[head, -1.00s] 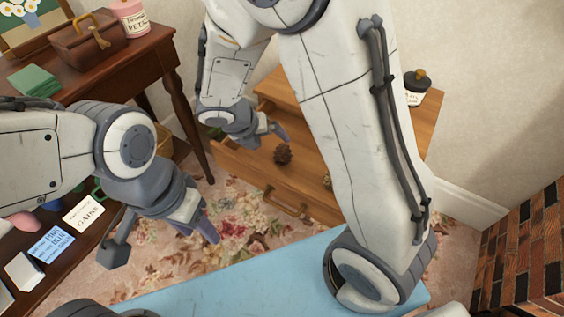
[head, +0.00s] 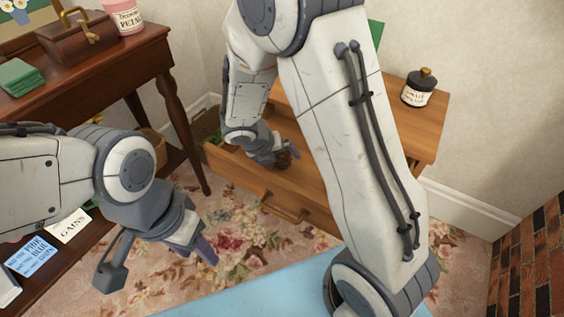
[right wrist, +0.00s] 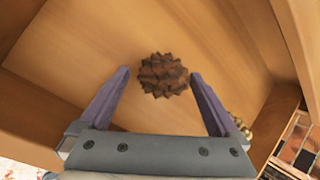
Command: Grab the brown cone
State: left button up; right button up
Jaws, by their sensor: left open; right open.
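The brown cone (right wrist: 163,75) is a scaly pine cone lying on the wooden floor of an open drawer (head: 285,203). In the right wrist view it sits between and just beyond the tips of my right gripper (right wrist: 160,74), whose two purple fingers are apart and empty. In the head view the cone (head: 284,159) is partly hidden by my right gripper (head: 286,153), which reaches down into the drawer. My left gripper (head: 207,252) is open and empty above the flowered carpet, away from the drawer.
The drawer's walls stand close around my right gripper. A small gold beaded object (right wrist: 240,126) lies beside the right finger. A dark wooden table (head: 150,62) is at the left.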

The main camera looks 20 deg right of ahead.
jog(key=shift+r, duration=0.1)
jog(key=c, duration=1.4)
